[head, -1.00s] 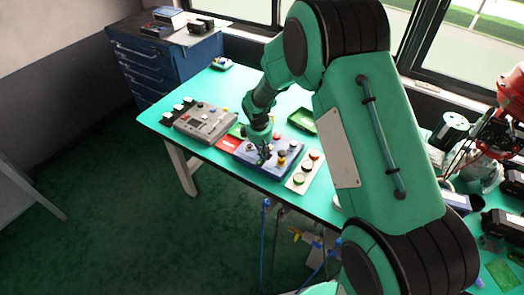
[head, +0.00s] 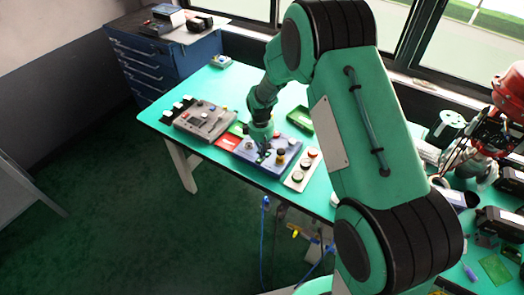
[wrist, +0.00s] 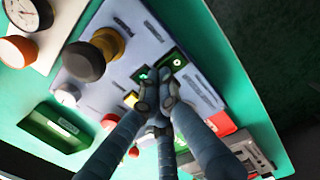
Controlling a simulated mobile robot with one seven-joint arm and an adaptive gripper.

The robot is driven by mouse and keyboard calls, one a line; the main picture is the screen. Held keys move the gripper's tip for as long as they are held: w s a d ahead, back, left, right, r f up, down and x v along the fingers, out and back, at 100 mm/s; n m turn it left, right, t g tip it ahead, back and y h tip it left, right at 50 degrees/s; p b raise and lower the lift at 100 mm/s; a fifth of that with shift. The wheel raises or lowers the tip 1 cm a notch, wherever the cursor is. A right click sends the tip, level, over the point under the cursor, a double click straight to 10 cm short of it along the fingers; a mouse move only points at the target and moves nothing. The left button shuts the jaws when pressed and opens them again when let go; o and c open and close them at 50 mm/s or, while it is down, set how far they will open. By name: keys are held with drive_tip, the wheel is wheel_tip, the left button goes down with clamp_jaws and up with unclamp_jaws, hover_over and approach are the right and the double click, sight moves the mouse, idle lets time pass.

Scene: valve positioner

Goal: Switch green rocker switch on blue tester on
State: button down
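The blue tester (head: 250,158) lies on the green table, and its pale blue panel (wrist: 105,90) fills the middle of the wrist view. The green rocker switch (wrist: 176,62) sits in a dark frame on that panel, with a white round mark at its right end. My gripper (wrist: 156,84) has its fingertips together over the switch's left and lower part, hiding some of it. I cannot tell whether they touch it or which way it is tilted. Nothing shows held between the fingers. In the head view my gripper (head: 265,148) is low over the tester.
On the tester, a yellow-and-black knob (wrist: 84,62) and a small yellow button (wrist: 131,99) are near the fingers. A grey device (head: 205,121) stands left, a white button panel (head: 302,170) right, and a green tray (head: 300,119) behind. Red and green pieces lie beside the tester.

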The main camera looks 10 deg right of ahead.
sight(258, 160)
drive_tip(key=shift+s+a, duration=0.1)
drive_tip(key=shift+s+a+r, duration=0.25)
drive_tip(key=shift+s+a, duration=0.15)
drive_tip(key=shift+s, duration=0.05)
drive_tip(key=shift+p, duration=0.3)
drive_tip(key=shift+r, duration=0.1)
drive_tip(key=shift+a+r+p, duration=0.1)
drive_tip(key=shift+r+p, duration=0.45)
drive_tip(key=shift+r, duration=0.25)
wheel_tip(258, 160, up, 12)
drive_tip(key=s+a+p, duration=0.1)
drive_tip(key=p, duration=0.2)
drive_tip(key=shift+s, duration=0.2)
drive_tip(key=shift+w+b, duration=0.15)
drive_tip(key=shift+b, duration=0.25)
